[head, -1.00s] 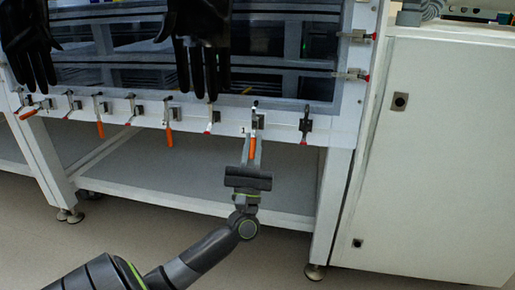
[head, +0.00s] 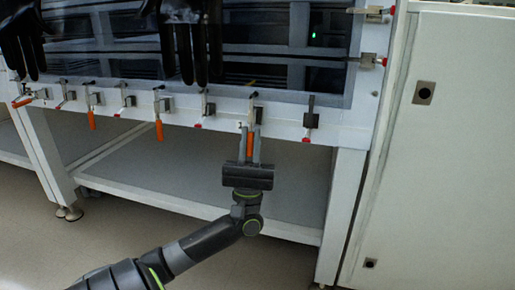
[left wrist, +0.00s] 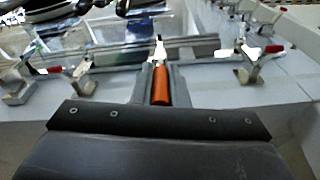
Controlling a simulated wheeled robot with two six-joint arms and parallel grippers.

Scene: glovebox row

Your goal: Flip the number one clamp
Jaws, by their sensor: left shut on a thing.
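The number one clamp (head: 257,116) is on the white front rail, right of the printed "1". Its orange handle (head: 249,145) hangs down from it. My left gripper (head: 250,146) is below the rail, its two fingers on either side of the orange handle and shut on it. In the left wrist view the orange handle (left wrist: 160,86) stands between the fingers, with the clamp's metal arm (left wrist: 159,48) beyond it. The fingers hide part of the clamp's base. My right gripper is in neither view.
Other clamps line the rail, one with a red tip (head: 308,120) to the right and one with an orange handle (head: 159,129) to the left. Black gloves (head: 190,40) hang above the rail. A white cabinet (head: 450,160) stands at the right. A grey shelf (head: 180,180) lies below.

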